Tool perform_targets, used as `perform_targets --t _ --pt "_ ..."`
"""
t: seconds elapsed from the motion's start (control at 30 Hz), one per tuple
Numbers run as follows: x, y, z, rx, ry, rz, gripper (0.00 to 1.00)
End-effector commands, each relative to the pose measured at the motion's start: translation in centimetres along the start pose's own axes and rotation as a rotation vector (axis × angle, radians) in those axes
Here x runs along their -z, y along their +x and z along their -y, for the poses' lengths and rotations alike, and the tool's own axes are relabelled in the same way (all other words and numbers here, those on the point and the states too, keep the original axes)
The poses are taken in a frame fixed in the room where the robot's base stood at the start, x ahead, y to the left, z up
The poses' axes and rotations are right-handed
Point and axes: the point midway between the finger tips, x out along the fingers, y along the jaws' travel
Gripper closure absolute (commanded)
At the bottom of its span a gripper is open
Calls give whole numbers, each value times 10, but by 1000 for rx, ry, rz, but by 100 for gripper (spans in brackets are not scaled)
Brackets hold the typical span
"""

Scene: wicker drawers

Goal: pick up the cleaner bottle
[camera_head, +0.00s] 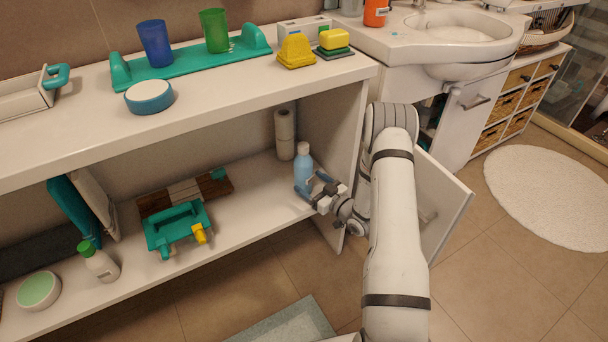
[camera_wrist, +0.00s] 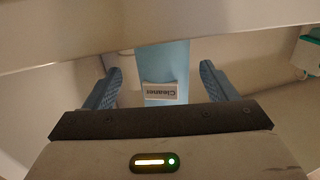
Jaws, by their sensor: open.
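The cleaner bottle (camera_head: 303,163) is light blue with a pale cap and stands upright on the lower shelf, near its right end. In the wrist view the blue bottle (camera_wrist: 166,72) with a white "Cleaner" label lies between my two fingers. My gripper (camera_head: 316,187) is open in front of the bottle. In the wrist view the gripper (camera_wrist: 161,84) has a finger on each side of the bottle, with a visible gap on both sides. The bottle's upper part is hidden by the shelf edge in the wrist view.
The upper shelf board (camera_head: 205,91) is above the bottle. A paper roll stack (camera_head: 285,134) stands behind it, and the side panel (camera_head: 350,135) is close on the right. A teal caddy (camera_head: 178,227) and a white green-capped bottle (camera_head: 98,262) are farther left on the lower shelf.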

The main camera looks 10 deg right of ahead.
Motion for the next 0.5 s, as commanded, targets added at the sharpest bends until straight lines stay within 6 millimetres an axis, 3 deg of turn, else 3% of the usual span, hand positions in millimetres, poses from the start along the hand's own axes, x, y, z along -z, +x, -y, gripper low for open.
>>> perform_targets --t 0.4,0.5 --pt "-6 48 3 -8 -1 1 21" --pt "-4 51 2 -10 1 3 21"
